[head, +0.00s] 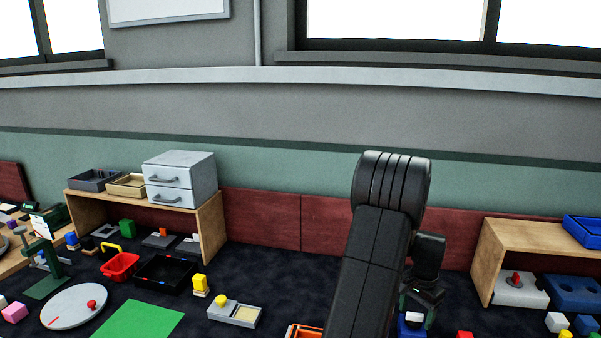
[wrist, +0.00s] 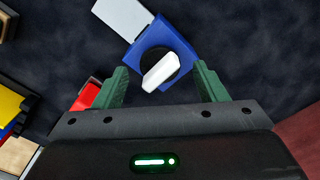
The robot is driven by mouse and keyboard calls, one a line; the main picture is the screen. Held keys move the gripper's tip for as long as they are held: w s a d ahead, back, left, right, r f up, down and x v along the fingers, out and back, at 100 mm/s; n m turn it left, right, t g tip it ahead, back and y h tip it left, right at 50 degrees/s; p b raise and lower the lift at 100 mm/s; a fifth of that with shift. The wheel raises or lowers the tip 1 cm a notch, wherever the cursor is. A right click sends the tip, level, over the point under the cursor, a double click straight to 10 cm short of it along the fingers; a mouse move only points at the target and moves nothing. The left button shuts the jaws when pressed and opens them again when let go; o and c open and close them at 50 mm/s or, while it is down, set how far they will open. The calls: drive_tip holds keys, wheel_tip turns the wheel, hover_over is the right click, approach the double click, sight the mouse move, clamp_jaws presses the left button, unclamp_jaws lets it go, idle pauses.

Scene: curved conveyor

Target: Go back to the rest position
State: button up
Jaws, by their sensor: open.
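My gripper (wrist: 162,78) shows in the wrist view with its two green fingers spread wide. Nothing is gripped between them. A blue square base with a black disc and a white knob (wrist: 160,72) lies between and beyond the fingertips, with gaps on both sides. In the head view my gripper (head: 422,293) points down at the right of my black arm. The blue piece (head: 408,328) is just below it, partly hidden by the arm. How far the fingertips are above the piece is hard to tell.
A light grey plate (wrist: 122,16) adjoins the blue piece, and a red object (wrist: 86,96) is beside the left finger. Wooden shelves stand left (head: 212,228) and right (head: 489,262). A grey tray with a yellow knob (head: 246,314) and a green mat (head: 140,322) lie left.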

drive_tip(key=m+p, duration=0.1)
drive_tip(key=m, duration=0.4)
drive_tip(key=m+p, duration=0.1)
drive_tip(key=m, duration=0.3)
drive_tip(key=shift+m, duration=0.3)
idle(0.3)
drive_tip(key=shift+a, duration=0.1)
